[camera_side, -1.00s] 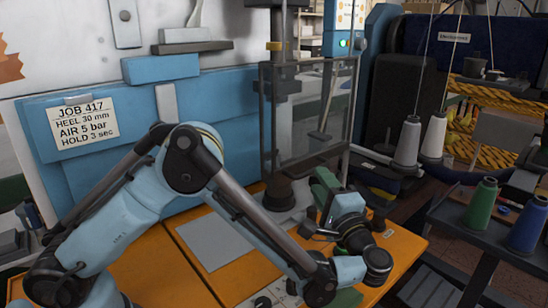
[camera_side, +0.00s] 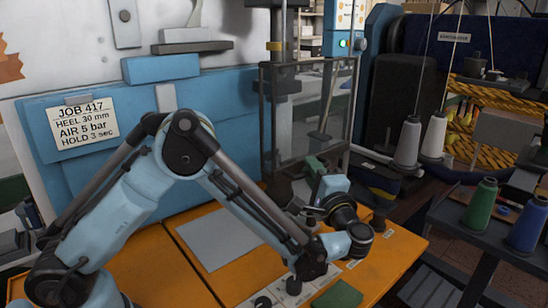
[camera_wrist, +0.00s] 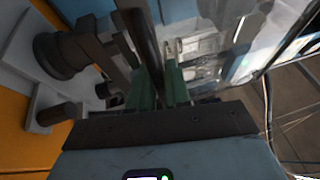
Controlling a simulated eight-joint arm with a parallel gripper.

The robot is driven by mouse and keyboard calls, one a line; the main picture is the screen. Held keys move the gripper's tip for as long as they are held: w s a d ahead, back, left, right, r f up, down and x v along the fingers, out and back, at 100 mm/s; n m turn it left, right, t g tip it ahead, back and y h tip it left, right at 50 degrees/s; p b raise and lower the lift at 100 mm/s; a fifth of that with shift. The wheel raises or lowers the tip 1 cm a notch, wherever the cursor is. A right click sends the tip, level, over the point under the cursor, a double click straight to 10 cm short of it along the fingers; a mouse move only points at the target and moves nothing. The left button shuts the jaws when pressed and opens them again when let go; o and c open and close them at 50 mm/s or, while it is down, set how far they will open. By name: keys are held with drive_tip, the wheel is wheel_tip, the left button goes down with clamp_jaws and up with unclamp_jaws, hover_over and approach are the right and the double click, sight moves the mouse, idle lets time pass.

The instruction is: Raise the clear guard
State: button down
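The clear guard (camera_side: 310,115) is a see-through panel in a thin dark frame, standing upright and low in front of the machine's column. My gripper (camera_side: 315,166) is at the guard's lower edge in the side view, right of the dark round heel post. In the wrist view the two green fingers of my gripper (camera_wrist: 160,85) stand apart, with a dark bar (camera_wrist: 142,35) running down towards the gap between them. The clear panel (camera_wrist: 220,45) shows to the right of the fingers. Contact with the bar cannot be made out.
An orange bench (camera_side: 150,262) with a grey plate (camera_side: 215,240) lies below. A job card (camera_side: 82,122) hangs on the blue machine body. A rack with green (camera_side: 481,207) and blue (camera_side: 527,223) thread cones stands at right. A green pad (camera_side: 338,295) lies at the bench front.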

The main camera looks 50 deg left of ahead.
idle(0.3)
wheel_tip(320, 180, up, 19)
drive_tip(key=shift+r, duration=0.1)
idle(0.5)
drive_tip(key=c, duration=1.2)
unclamp_jaws()
drive_tip(key=shift+o, duration=0.2)
drive_tip(key=v, duration=1.2)
